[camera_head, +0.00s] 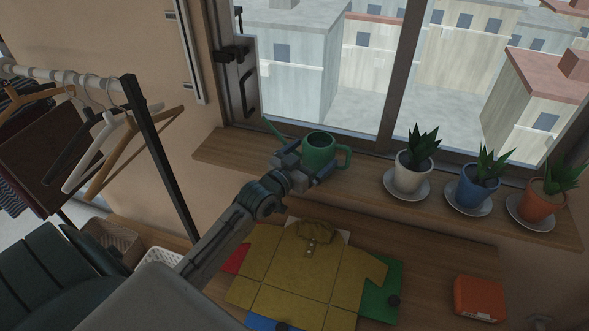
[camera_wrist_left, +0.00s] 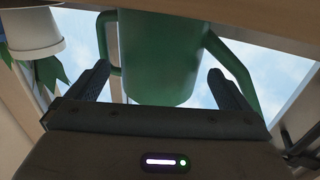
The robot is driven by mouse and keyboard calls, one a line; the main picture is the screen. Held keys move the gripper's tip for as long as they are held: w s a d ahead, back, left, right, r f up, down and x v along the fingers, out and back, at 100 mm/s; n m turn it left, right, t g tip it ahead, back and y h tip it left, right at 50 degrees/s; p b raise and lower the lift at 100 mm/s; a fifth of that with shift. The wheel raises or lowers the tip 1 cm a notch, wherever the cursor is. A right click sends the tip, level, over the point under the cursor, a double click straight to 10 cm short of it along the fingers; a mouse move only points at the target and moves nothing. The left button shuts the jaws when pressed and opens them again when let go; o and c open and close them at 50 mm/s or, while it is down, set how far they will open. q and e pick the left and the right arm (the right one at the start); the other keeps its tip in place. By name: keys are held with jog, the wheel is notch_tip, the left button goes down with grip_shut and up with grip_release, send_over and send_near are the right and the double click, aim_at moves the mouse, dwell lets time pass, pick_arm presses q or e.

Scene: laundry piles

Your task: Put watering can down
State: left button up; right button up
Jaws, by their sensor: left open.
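The green watering can (camera_head: 318,152) stands upright on the left part of the wooden window sill (camera_head: 237,150). Its thin spout points up and left, and its handle is on the right. My left gripper (camera_head: 305,172) is at the near side of the can, low on its body. In the left wrist view the can (camera_wrist_left: 158,60) fills the top middle, between the two open fingers of my left gripper (camera_wrist_left: 160,88). A gap shows between each finger and the can's body. My right gripper is not in view.
A white pot (camera_head: 409,178), a blue pot (camera_head: 474,192) and an orange pot (camera_head: 541,203) with plants stand on saucers along the sill to the right. Below lie a yellow shirt (camera_head: 310,268) and an orange box (camera_head: 479,298). A clothes rack (camera_head: 150,140) stands left.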

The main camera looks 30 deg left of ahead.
pick_arm(q)
jog(key=s+a, duration=0.1)
jog(key=s, duration=0.7)
jog(key=shift+s, duration=0.35)
